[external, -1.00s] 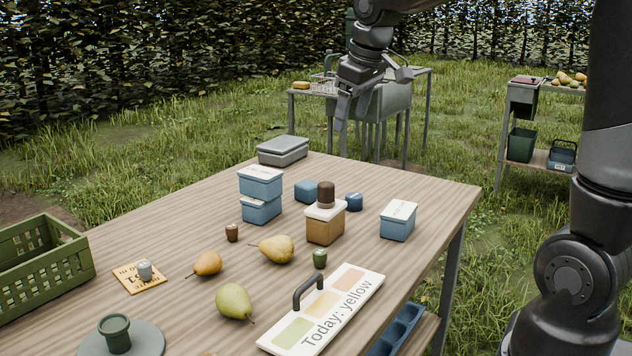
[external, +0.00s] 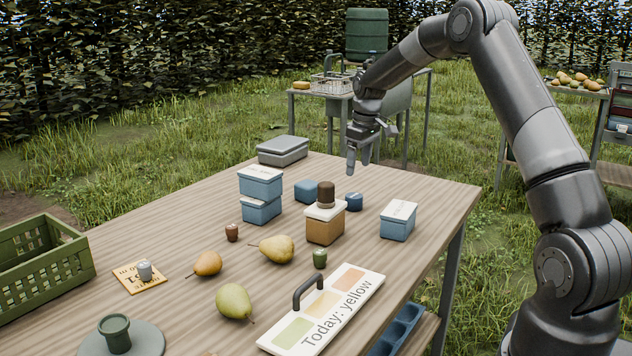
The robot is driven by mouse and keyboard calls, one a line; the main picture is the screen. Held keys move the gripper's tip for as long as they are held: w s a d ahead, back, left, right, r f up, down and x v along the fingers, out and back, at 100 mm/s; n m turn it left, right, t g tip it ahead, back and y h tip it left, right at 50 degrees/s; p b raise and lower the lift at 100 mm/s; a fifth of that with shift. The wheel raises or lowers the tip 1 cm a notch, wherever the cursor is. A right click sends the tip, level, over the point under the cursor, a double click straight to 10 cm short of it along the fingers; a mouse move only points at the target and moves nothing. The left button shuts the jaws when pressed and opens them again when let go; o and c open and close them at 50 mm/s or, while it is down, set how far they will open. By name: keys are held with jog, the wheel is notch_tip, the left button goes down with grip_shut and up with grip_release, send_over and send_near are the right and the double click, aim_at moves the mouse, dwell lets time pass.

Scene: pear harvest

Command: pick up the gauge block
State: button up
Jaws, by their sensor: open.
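No readable label marks one thing as the gauge block, so I cannot tell for certain which it is. An orange-brown block (external: 324,230) with a white top and a dark brown knob (external: 326,193) stands mid-table. A blue block with a white labelled top (external: 397,222) stands to its right. Two similar blue blocks are stacked at its left, the upper one (external: 260,183) on the lower one (external: 261,210). My gripper (external: 357,165) is open and empty, pointing down above the table's far part, apart from all the blocks.
A plain blue block (external: 306,190) and a small blue round piece (external: 354,201) sit behind the knobbed block. A grey case (external: 283,150) lies at the far edge. Pears (external: 234,301), small cups, a handled colour board (external: 345,307) and a green crate (external: 40,262) occupy the near and left table.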

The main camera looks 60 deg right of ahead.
aim_at(354, 195)
jog(key=f, duration=0.7)
jog(key=w+f, duration=0.1)
jog(key=f, duration=0.3)
jog(key=shift+w, duration=0.1)
jog(key=shift+c, duration=0.2)
jog(key=c, duration=1.1)
